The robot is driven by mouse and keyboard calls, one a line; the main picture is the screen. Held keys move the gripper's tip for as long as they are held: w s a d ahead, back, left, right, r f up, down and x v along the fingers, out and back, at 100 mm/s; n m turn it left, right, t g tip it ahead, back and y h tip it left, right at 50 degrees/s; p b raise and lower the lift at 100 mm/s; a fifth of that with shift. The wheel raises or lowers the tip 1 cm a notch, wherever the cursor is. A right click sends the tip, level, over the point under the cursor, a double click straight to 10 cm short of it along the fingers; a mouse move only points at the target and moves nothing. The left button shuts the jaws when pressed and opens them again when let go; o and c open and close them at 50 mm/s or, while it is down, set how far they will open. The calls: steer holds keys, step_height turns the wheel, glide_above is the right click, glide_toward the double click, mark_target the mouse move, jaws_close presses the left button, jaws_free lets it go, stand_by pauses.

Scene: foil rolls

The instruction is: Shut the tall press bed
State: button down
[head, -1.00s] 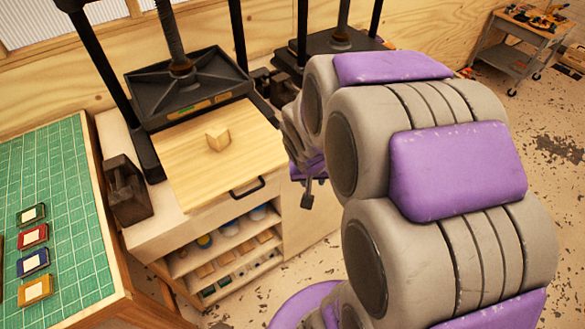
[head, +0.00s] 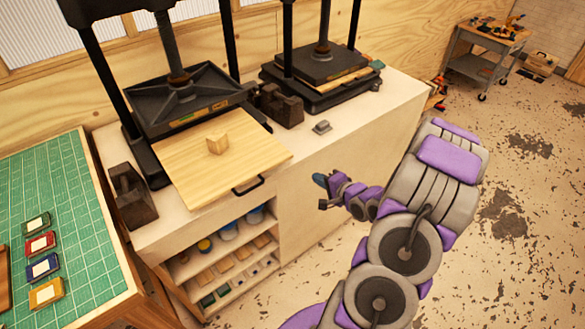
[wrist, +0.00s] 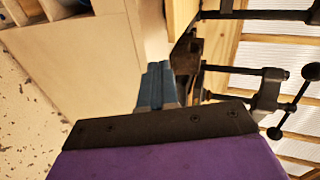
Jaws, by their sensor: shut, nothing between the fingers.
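The tall press (head: 180,85) stands at the left of the cabinet top, with a black platen on a screw. Its pale wooden bed (head: 185,165) is slid out toward the front and overhangs the cabinet edge. A black handle (head: 248,186) is on the bed's front edge. A small wooden block (head: 217,145) sits on the bed. My gripper (head: 321,190) is to the right of the handle, apart from it, in front of the cabinet's face. Its blue-grey fingers (wrist: 156,84) are shut and empty in the wrist view, below the bed's wooden edge (wrist: 182,18).
A second press (head: 320,75) stands at the right of the cabinet top (head: 360,115). Dark metal weights (head: 280,105) sit between the presses, and another weight (head: 132,195) is left of the bed. A green cutting mat (head: 45,200) lies on the left table. The floor at right is open.

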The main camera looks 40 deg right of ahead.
mark_target(262, 130)
steer(key=shift+m+t, duration=0.4)
steer(key=b+x, duration=0.1)
steer(key=x, duration=0.3)
steer(key=b+x, duration=0.1)
steer(key=x, duration=0.4)
steer(key=d+b+x, duration=0.1)
steer(key=x, duration=0.3)
steer(key=shift+w+r, duration=0.3)
steer(key=shift+a+r, duration=0.1)
steer(key=shift+a, duration=0.2)
steer(key=shift+w+d+p, duration=0.2)
steer(key=shift+w+p, duration=0.25)
steer(key=w+p, duration=0.3)
steer(key=w, duration=0.4)
steer(key=w+p, duration=0.3)
steer(key=w, duration=0.4)
steer(key=w+p, duration=0.4)
steer(key=w, duration=0.3)
steer(key=shift+w+a, duration=0.15)
steer(key=shift+a, duration=0.25)
